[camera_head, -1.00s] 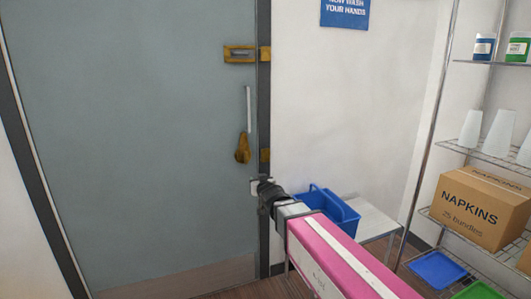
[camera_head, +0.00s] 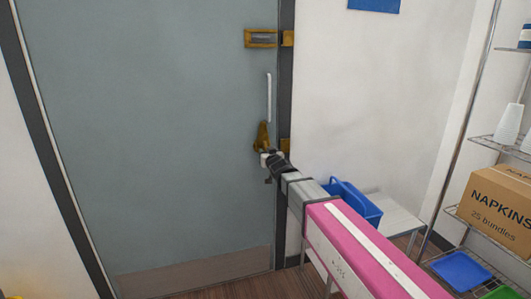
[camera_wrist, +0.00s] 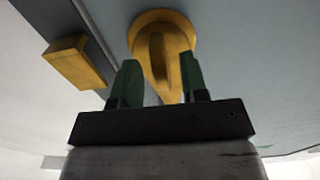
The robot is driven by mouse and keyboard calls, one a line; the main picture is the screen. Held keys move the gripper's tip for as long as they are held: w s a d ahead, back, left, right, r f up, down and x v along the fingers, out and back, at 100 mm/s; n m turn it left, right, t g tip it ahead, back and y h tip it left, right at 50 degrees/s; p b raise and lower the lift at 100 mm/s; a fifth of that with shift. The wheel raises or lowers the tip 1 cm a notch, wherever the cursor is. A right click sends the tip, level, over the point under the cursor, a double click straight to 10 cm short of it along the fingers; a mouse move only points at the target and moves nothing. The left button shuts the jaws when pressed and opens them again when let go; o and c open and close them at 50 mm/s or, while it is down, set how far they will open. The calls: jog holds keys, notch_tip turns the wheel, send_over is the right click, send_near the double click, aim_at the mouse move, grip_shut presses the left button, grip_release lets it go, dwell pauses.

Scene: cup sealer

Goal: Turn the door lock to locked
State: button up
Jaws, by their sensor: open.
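The grey door (camera_head: 150,140) is shut in its dark frame. A brass turn-knob (camera_head: 263,133) sits low on its right side, below a pale vertical handle. In the wrist view the brass knob (camera_wrist: 162,38) has a round base and a raised thumb-piece, which shows between my two green fingers. My gripper (camera_wrist: 160,80) is open, with one finger on each side of the thumb-piece; I cannot tell whether they touch it. In the head view my gripper (camera_head: 268,158) is at the knob's lower end, partly hiding it.
A brass latch (camera_head: 261,38) is higher on the door, and a brass strike plate (camera_head: 285,146) is on the frame beside the knob. A blue caddy (camera_head: 355,203) stands on a small table at the right. Wire shelves with a napkin box (camera_head: 500,212) stand farther right.

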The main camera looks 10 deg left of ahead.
jog(key=shift+x, duration=0.95)
grip_shut()
